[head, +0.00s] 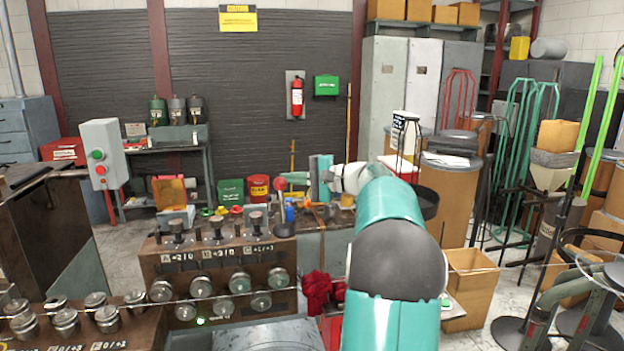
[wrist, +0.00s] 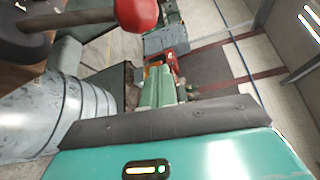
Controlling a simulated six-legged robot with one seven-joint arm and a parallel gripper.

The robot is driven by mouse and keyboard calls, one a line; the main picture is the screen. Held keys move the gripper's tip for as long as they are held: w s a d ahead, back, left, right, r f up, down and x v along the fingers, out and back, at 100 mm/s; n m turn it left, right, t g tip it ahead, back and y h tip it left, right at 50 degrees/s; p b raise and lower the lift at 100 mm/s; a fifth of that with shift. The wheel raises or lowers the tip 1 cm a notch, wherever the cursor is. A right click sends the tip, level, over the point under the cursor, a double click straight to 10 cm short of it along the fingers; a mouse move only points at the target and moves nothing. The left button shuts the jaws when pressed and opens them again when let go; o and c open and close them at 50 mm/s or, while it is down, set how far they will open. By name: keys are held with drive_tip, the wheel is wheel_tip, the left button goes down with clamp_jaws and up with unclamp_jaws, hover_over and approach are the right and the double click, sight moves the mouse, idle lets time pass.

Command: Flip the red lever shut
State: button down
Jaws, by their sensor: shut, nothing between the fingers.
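The red lever's round red knob (head: 280,184) shows in the head view above the far end of the cluttered bench, just left of my gripper (head: 302,180). In the wrist view the red knob (wrist: 135,12) is large at the top edge, on a brown rod running left to a dark round hub. The knob is partly cut off by the picture edge. My gripper's pale green fingers (wrist: 158,86) are together, pointing up the picture, below and right of the knob. They look apart from it. Whether they touch the lever in the head view I cannot tell.
A grey ribbed cylinder (wrist: 55,110) is close at the left in the wrist view. A brown block with metal knobs (head: 215,272) stands in front in the head view. A red cloth (head: 317,290) lies beside it. An open cardboard box (head: 470,275) stands right of my arm.

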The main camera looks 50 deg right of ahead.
drive_tip(key=shift+n, duration=0.3)
drive_tip(key=shift+s+a+r, duration=0.3)
drive_tip(key=shift+s+a, duration=0.5)
drive_tip(key=shift+s, duration=0.05)
drive_tip(key=shift+s+a+r, duration=0.3)
drive_tip(key=shift+s+a, duration=0.5)
drive_tip(key=s+a+n+t+y, duration=0.1)
drive_tip(key=s+a+n+t, duration=0.1)
drive_tip(key=s, duration=0.4)
drive_tip(key=shift+s+a+r+n, duration=0.4)
drive_tip(key=shift+a+n, duration=0.4)
drive_tip(key=shift+a, duration=0.5)
drive_tip(key=shift+a, duration=0.1)
